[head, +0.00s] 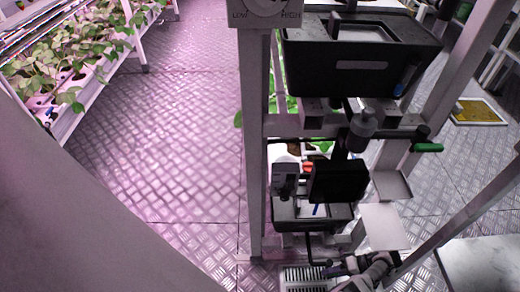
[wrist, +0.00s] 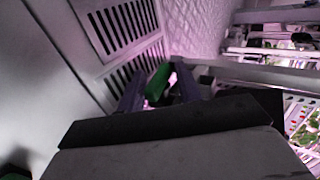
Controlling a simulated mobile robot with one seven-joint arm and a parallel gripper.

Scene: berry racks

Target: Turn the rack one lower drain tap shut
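The green handle (wrist: 157,82) of a drain tap shows in the wrist view between the two dark fingers of my gripper (wrist: 160,72). The fingers stand apart, one on each side of the handle, with a light gap on its right. I cannot tell whether the left finger touches it. In the head view my gripper is low by the rack's foot, near the floor grate, and the lower tap is not clear there. The rack's upper tap has a green handle (head: 428,147) pointing right.
A black upper tank (head: 362,70) and a lower tank (head: 312,212) sit in the rack's pale frame (head: 254,150). A slotted floor grate (head: 303,279) lies below. A plant rack (head: 75,115) stands at left. The patterned floor between is clear. A yellow panel (head: 478,111) lies at right.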

